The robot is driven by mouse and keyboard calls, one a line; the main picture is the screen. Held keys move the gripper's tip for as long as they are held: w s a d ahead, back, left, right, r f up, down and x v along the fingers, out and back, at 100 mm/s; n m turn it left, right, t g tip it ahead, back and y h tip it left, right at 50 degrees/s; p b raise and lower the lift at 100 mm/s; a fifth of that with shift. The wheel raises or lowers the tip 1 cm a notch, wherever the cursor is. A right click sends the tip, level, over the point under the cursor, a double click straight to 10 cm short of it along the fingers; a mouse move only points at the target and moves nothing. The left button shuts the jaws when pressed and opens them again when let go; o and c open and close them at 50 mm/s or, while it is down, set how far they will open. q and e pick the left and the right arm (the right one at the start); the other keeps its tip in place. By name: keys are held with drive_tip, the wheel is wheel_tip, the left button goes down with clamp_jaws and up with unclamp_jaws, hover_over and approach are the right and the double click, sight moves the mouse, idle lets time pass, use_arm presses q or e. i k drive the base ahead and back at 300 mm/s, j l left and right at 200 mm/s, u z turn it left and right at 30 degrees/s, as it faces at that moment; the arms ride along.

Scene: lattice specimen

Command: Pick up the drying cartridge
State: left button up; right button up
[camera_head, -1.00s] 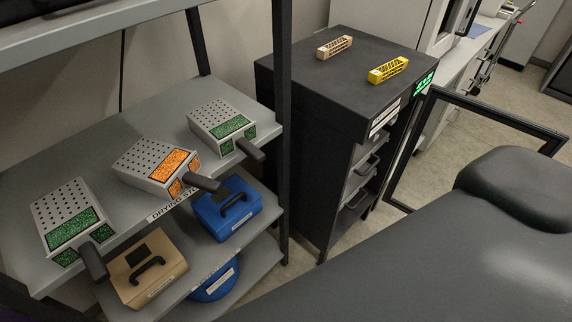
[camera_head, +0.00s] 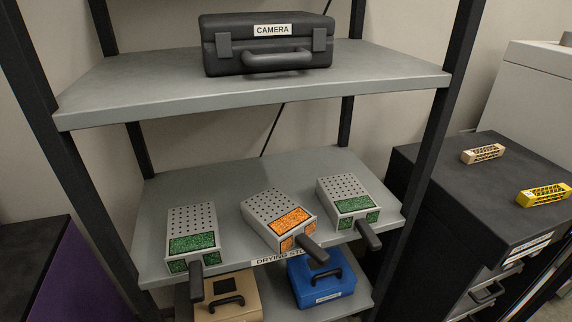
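Three drying cartridges stand on the middle shelf (camera_head: 160,265), which has a label reading "DRYING ST…" on its front edge. Each is a grey perforated box with a black handle pointing toward me. The left cartridge (camera_head: 191,222) and the right cartridge (camera_head: 343,190) have green granule windows. The middle cartridge (camera_head: 272,207) has orange windows and sits turned at an angle. Neither of my grippers shows in the view.
A black case labelled CAMERA (camera_head: 268,45) lies on the upper shelf (camera_head: 130,95). A tan case (camera_head: 228,300) and a blue case (camera_head: 321,281) sit below. A dark cabinet (camera_head: 455,190) at the right bears a beige lattice block (camera_head: 482,154) and a yellow one (camera_head: 544,194).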

sight(282, 223)
drive_tip(key=l+u, duration=0.15)
drive_tip(key=u, duration=0.2)
drive_tip(key=l+u, duration=0.15)
drive_tip(key=u, duration=0.25)
drive_tip(key=l+u, duration=0.35)
drive_tip(key=l, duration=0.5)
drive_tip(key=k+l, duration=0.1)
drive_tip(key=l, duration=0.85)
drive_tip(key=k+l+u, duration=0.1)
drive_tip(key=l, duration=0.35)
drive_tip(key=k+l, duration=0.15)
drive_tip(key=l, duration=0.35)
